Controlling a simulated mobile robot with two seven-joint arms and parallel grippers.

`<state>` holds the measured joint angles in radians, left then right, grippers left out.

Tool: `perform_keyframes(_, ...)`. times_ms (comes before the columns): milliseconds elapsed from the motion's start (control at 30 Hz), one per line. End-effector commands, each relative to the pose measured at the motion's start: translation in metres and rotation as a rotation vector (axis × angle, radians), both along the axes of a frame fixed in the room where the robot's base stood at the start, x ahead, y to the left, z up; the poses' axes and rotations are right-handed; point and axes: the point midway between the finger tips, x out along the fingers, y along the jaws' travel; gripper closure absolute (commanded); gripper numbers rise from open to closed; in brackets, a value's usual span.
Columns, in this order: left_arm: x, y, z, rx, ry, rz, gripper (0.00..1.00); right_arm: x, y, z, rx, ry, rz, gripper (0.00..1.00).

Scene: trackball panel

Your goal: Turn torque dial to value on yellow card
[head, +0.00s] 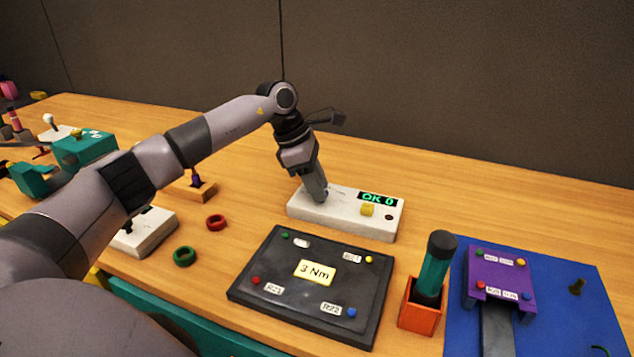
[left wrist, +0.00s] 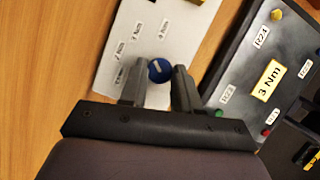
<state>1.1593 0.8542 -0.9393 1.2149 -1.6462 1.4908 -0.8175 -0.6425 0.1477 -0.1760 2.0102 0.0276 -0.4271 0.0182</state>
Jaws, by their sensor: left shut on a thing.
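The white torque box (head: 345,217) stands on the table behind the black tray, with a green display (head: 377,198) reading "OK 0" and a yellow button (head: 367,210). The blue torque dial (left wrist: 159,70) has a white pointer mark, and Nm labels lie in an arc beside it; the fingers hide it in the head view. My left gripper (head: 317,196) comes down onto the box's left part, its fingers shut on the dial from both sides. The yellow card (head: 315,272), also in the left wrist view (left wrist: 268,80), reads "3 Nm". My right gripper is not in view.
The black tray (head: 250,296) holds the card and several labels. An orange holder (head: 420,308) with a teal-handled tool stands right of it, beside a purple fixture (head: 498,272) on a blue mat (head: 570,318). Red (head: 216,222) and green (head: 184,256) rings lie left.

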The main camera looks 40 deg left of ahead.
Motion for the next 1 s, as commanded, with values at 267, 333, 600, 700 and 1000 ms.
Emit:
perform_keyframes(267, 0.0, 0.001, 0.001, 0.002, -0.002, 0.001, 0.99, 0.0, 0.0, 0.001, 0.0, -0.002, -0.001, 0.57)
perform_keyframes(333, 0.0, 0.001, 0.001, 0.002, -0.002, 0.002, 0.56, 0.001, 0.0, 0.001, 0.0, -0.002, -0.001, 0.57)
perform_keyframes(600, 0.0, 0.0, 0.0, 0.002, -0.001, 0.002, 0.43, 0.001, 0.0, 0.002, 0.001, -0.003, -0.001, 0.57)
perform_keyframes(700, 0.0, 0.001, 0.003, 0.001, -0.001, 0.002, 0.43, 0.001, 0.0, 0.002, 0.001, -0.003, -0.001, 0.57)
perform_keyframes(1000, -0.007, 0.016, 0.043, 0.001, -0.004, 0.004, 0.43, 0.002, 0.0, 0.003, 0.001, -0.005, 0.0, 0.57)
